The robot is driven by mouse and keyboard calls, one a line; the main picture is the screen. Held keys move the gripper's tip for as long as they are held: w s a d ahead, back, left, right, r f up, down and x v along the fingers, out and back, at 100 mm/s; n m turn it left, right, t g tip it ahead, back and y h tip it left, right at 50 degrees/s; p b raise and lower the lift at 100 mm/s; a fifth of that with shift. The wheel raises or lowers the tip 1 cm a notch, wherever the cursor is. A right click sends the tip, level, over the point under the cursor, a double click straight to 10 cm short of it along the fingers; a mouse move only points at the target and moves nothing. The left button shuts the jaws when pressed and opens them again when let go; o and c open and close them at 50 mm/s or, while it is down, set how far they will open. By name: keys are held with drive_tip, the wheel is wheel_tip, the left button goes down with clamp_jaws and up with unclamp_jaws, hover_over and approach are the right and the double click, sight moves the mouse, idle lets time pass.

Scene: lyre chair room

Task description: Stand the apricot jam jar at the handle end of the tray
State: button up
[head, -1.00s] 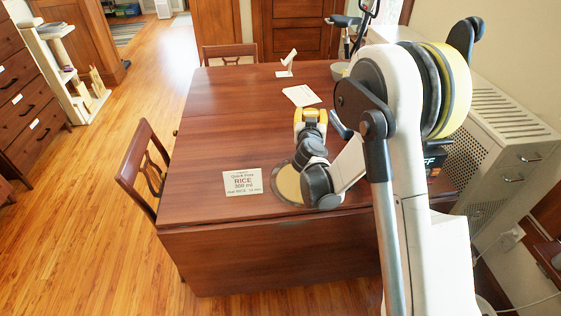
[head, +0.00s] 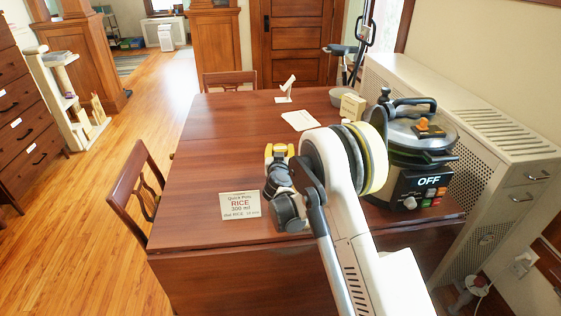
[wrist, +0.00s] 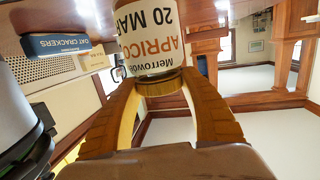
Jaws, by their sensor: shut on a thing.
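My gripper (head: 279,152) is over the near-middle part of the wooden table, its yellow fingers pointing away from the head camera. In the wrist view my gripper (wrist: 160,85) is shut on the apricot jam jar (wrist: 152,35), its white label reading "APRICOT" and "20 MAR". In the head view I cannot make out the jar behind the gripper. I cannot identify the tray or its handle in either view.
A pressure cooker (head: 425,180) reading "OFF" is at the right. A white sheet (head: 300,120), white stand (head: 286,88) and beige box (head: 352,106) are farther back. An oat crackers box (wrist: 62,44) shows in the wrist view.

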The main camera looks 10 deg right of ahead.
wheel_tip(320, 180, down, 4)
drive_tip(key=shift+r+b, duration=0.1)
drive_tip(key=shift+b, duration=0.85)
drive_tip(key=o, duration=1.4)
